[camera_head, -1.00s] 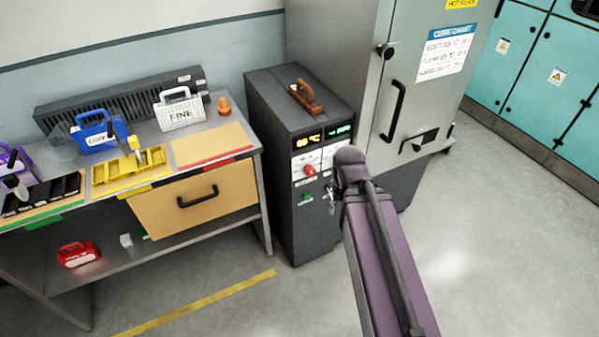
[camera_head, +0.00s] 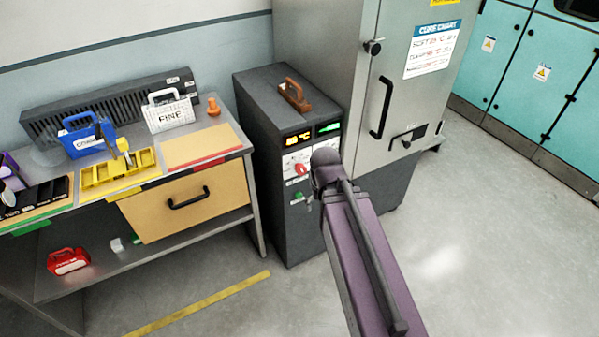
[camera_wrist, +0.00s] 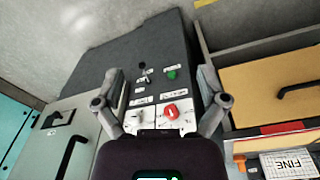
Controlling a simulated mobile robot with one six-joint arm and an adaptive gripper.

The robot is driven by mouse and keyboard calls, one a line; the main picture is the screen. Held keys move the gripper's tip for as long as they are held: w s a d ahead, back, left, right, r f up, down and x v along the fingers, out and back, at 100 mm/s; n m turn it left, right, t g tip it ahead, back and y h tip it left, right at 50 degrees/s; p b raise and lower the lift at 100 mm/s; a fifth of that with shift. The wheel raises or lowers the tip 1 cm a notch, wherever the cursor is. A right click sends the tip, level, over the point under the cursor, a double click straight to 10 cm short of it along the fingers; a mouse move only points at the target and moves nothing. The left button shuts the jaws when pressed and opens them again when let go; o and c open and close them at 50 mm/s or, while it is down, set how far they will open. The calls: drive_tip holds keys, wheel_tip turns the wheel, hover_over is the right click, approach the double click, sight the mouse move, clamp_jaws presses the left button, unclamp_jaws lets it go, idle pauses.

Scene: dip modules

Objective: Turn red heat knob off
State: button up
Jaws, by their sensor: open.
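The red heat knob (camera_head: 301,169) sits on the white front panel of the dark control cabinet (camera_head: 290,233), below an orange display. In the wrist view the red knob (camera_wrist: 171,110) lies between my gripper's fingers, a little right of the middle. My gripper (camera_wrist: 164,92) is open and holds nothing; its two fingers stand apart on either side of the panel. A green knob (camera_wrist: 171,74) is beyond the red one. In the head view my purple arm reaches to the panel and hides its right part; my gripper's fingers are not clear there.
A brown handle (camera_head: 294,95) is on the cabinet top. A grey oven (camera_head: 415,110) with a black door handle stands right beside it. A workbench with a drawer (camera_head: 190,200) and coloured carriers is on the left. Floor (camera_head: 480,240) at right is clear.

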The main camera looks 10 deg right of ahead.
drive_tip(key=w+d+f+m+t+h+b, duration=0.15)
drive_tip(key=w+d+f+t+b, duration=0.25)
drive_tip(key=w+f+t+b, duration=0.7)
drive_tip(key=w+d+f+m+t+h+b, duration=0.15)
drive_tip(key=w+d+t+b, duration=0.35)
drive_tip(key=b, duration=1.1)
drive_tip(key=a+f+n+t+y+b, duration=0.4)
drive_tip(key=y+b, duration=0.5)
drive_tip(key=b, duration=0.6)
drive_tip(key=shift+s+a+f+n+t+y, duration=0.15)
drive_tip(key=shift+a+f+n+t+y, duration=0.2)
drive_tip(key=shift+a+n, duration=0.65)
drive_tip(key=shift+a, duration=0.15)
